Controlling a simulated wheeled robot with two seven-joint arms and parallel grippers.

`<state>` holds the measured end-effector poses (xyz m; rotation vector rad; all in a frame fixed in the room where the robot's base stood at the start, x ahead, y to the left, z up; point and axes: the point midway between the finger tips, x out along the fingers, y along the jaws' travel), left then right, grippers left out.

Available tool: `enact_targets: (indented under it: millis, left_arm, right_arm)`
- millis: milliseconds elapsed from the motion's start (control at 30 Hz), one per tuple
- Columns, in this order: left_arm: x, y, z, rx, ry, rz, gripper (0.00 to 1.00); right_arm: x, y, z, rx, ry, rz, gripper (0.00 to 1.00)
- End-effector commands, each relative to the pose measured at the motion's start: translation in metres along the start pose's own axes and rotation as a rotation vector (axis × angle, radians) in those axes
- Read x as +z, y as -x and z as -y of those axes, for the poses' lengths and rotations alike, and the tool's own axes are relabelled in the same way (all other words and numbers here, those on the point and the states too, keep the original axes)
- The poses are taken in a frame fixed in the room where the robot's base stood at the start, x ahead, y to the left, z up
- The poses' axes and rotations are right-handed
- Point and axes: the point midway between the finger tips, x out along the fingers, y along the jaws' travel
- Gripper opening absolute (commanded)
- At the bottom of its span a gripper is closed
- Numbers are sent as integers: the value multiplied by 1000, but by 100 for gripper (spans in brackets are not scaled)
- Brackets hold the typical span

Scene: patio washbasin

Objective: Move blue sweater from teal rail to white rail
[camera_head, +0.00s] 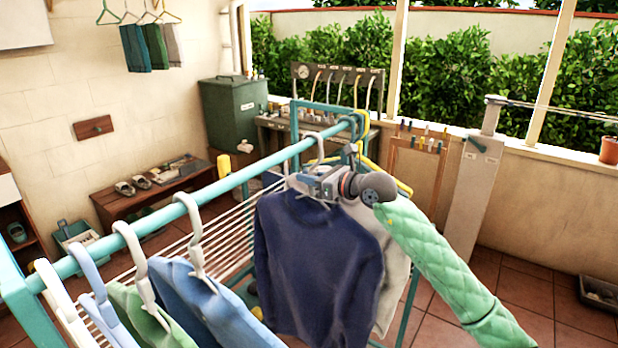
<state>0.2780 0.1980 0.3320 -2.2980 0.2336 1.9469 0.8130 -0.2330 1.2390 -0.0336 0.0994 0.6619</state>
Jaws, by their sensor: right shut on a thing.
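The dark blue sweater (310,262) hangs upright on a hanger in the middle of the head view. The hanger's pale hook (316,142) shows at the teal rail (240,176); I cannot tell whether it still bears on it. My right gripper (314,184) comes in from the right and is shut at the sweater's neck and hanger. A pale garment (393,265) hangs just behind the sweater. A lighter blue garment (210,305) hangs nearer on the same rail. I cannot make out a white rail. My left gripper is not in view.
A green garment (135,318) and more hangers crowd the near end of the teal rail. Yellow hangers (404,188) are close behind my right gripper. A white post (470,195) stands at the right, with open tiled floor before it.

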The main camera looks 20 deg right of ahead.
Motion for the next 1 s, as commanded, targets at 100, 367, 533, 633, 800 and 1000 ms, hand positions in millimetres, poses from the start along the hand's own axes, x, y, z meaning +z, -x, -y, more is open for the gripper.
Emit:
enact_targets:
  millis: [100, 367, 533, 633, 800, 1000]
  left_arm:
    - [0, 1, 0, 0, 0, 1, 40]
    - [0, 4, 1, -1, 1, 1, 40]
    - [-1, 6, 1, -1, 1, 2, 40]
    - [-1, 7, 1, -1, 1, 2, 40]
    - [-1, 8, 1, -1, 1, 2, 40]
    - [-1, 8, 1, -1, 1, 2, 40]
  right_arm:
    - [4, 0, 0, 0, 1, 2, 0]
    - [14, 2, 0, 0, 1, 2, 0]
    - [20, 2, 0, 0, 1, 1, 0]
    - [24, 3, 0, 0, 1, 2, 0]
    - [30, 3, 0, 0, 1, 2, 0]
    - [31, 3, 0, 0, 1, 2, 0]
